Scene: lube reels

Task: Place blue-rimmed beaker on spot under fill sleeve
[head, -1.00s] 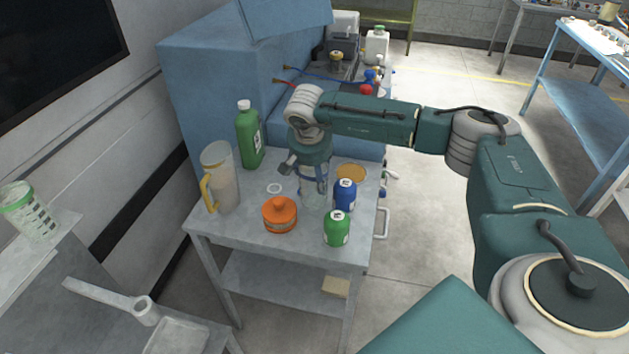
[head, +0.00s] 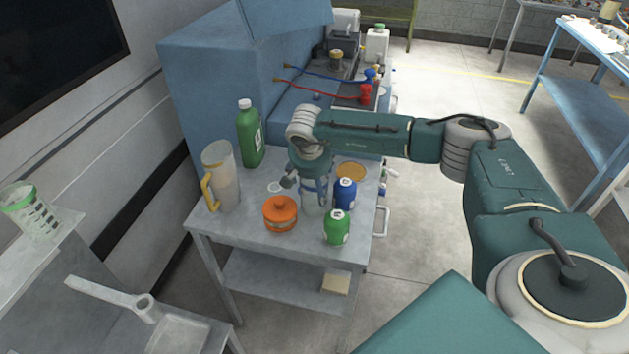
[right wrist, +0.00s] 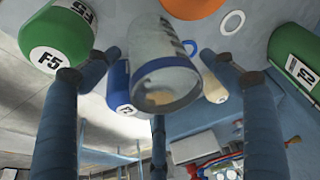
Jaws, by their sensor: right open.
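The blue-rimmed beaker (right wrist: 165,60), clear with dark markings, stands on the grey table (head: 245,226). In the head view the beaker (head: 313,206) is partly hidden by my right gripper (head: 313,186), which points down over it. In the right wrist view the fingers of my right gripper (right wrist: 158,66) are spread on both sides of the beaker, with gaps visible. A white ring (head: 275,187) lies flat on the table left of the beaker; it also shows in the right wrist view (right wrist: 232,22). I cannot identify the fill sleeve. My left gripper is out of view.
Close around the beaker stand an orange pot (head: 280,214), a blue bottle (head: 345,194) and a green bottle (head: 337,228). A tall green bottle (head: 250,135) and a yellow-handled jug (head: 221,178) stand further left. A blue machine (head: 215,80) rises behind. Red and blue taps (head: 366,92) are at the back.

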